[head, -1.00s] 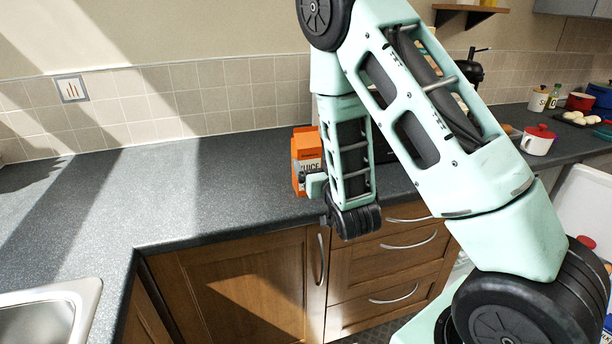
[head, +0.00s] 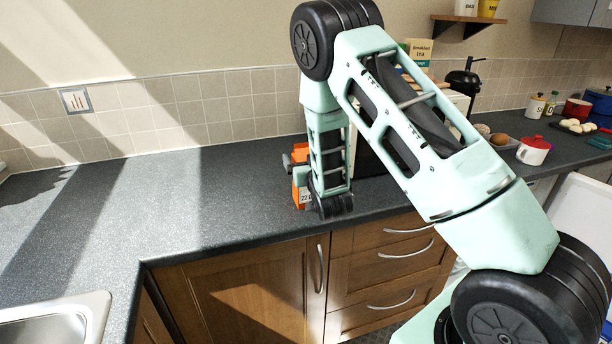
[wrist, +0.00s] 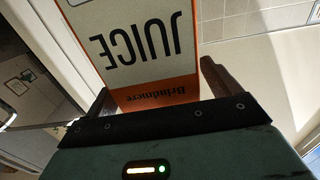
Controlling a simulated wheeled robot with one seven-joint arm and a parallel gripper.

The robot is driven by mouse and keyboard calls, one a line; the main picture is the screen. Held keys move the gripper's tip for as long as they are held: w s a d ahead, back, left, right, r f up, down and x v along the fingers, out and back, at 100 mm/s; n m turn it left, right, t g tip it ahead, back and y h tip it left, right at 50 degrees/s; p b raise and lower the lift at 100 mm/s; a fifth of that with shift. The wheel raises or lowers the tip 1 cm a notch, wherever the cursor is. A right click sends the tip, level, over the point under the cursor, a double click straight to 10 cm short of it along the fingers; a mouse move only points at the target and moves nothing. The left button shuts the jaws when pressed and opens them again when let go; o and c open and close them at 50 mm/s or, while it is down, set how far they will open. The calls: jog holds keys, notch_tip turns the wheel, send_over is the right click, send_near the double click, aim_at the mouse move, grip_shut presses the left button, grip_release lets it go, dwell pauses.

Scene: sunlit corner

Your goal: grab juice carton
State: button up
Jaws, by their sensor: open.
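The juice carton (head: 299,178) is orange with a pale label and stands on the grey worktop near its front edge. My arm hides much of it in the head view. In the wrist view the carton (wrist: 140,45) appears upside down, with "JUICE" in dark letters and an orange band. My gripper (wrist: 155,85) is open, with one finger on each side of the carton's orange end. I cannot tell whether either finger touches it. In the head view the gripper is mostly hidden behind my arm.
The worktop (head: 190,205) left of the carton is clear, with a sink (head: 55,322) at lower left. The tiled wall (head: 200,110) is behind.

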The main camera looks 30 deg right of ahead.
jog(key=c, duration=1.8)
grip_shut()
jog(key=shift+r, duration=0.1)
